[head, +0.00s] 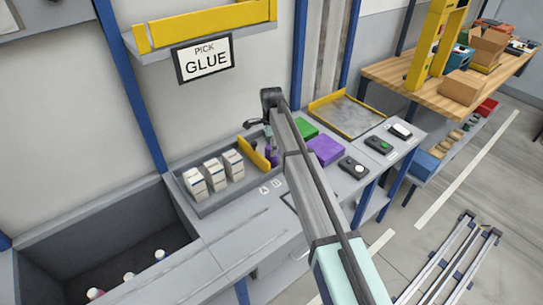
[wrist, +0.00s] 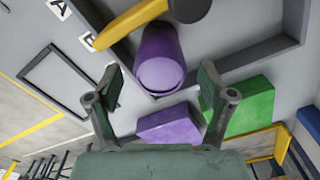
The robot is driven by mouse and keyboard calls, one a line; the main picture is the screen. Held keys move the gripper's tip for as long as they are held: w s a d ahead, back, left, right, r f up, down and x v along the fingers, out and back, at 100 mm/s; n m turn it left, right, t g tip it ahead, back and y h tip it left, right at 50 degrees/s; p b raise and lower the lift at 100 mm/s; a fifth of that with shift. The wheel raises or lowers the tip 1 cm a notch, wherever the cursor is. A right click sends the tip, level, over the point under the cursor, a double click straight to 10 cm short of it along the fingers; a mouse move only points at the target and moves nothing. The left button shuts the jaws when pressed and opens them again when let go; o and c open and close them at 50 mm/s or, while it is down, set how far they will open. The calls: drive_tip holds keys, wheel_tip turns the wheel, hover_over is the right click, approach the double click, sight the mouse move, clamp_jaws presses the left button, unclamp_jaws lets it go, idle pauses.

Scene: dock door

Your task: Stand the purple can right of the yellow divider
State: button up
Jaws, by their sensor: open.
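The purple can (wrist: 160,58) seems to stand upright in the grey tray (wrist: 236,66), its round end facing the wrist camera. In the head view the purple can (head: 273,157) is mostly hidden by my arm, just right of the yellow divider (head: 254,152). In the wrist view the yellow divider (wrist: 128,23) lies at the top left, close to the can. My gripper (wrist: 160,82) is open and empty, its fingers apart on either side of the can's near end, with no visible contact. In the head view my gripper (head: 258,130) is above the tray, partly hidden.
White cartons (head: 214,172) fill the tray left of the divider. A green box (head: 306,128) and a purple box (head: 325,150) lie right of the tray. A yellow-edged tray (head: 347,113) stands behind them. A shelf (head: 205,25) with a glue sign hangs above.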

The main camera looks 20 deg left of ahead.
wheel_tip(320, 180, up, 7)
drive_tip(key=shift+f+b, duration=0.15)
drive_tip(key=shift+b, duration=0.65)
